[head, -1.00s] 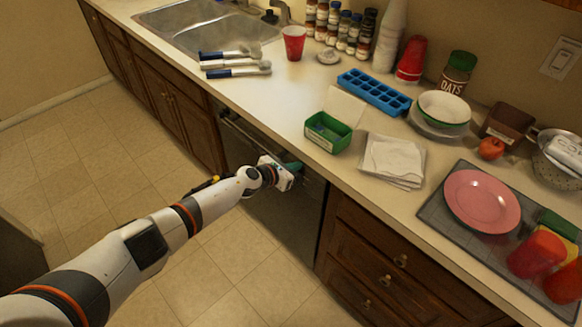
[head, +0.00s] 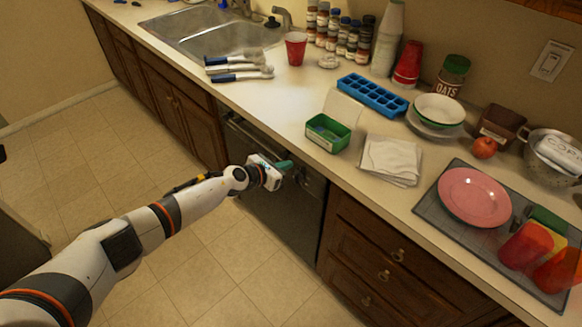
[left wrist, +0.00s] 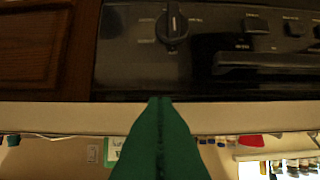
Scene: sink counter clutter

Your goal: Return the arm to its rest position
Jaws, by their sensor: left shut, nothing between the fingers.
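My left arm comes in from the lower left in the head view. Its gripper (head: 284,165) is just in front of the dishwasher (head: 262,212), below the counter edge, and it is empty. In the left wrist view the green fingers (left wrist: 160,105) are pressed together with nothing between them. Behind them is the dishwasher's dark control panel (left wrist: 205,45) with a round knob. I cannot tell whether the fingertips touch the panel. My right gripper is not in view.
The counter edge (head: 262,135) runs close above the gripper. On the counter stand a green open box (head: 328,133), folded white cloths (head: 390,158), a blue ice tray (head: 373,95) and a pink plate (head: 474,197) on a dark mat. The tiled floor (head: 120,170) is clear.

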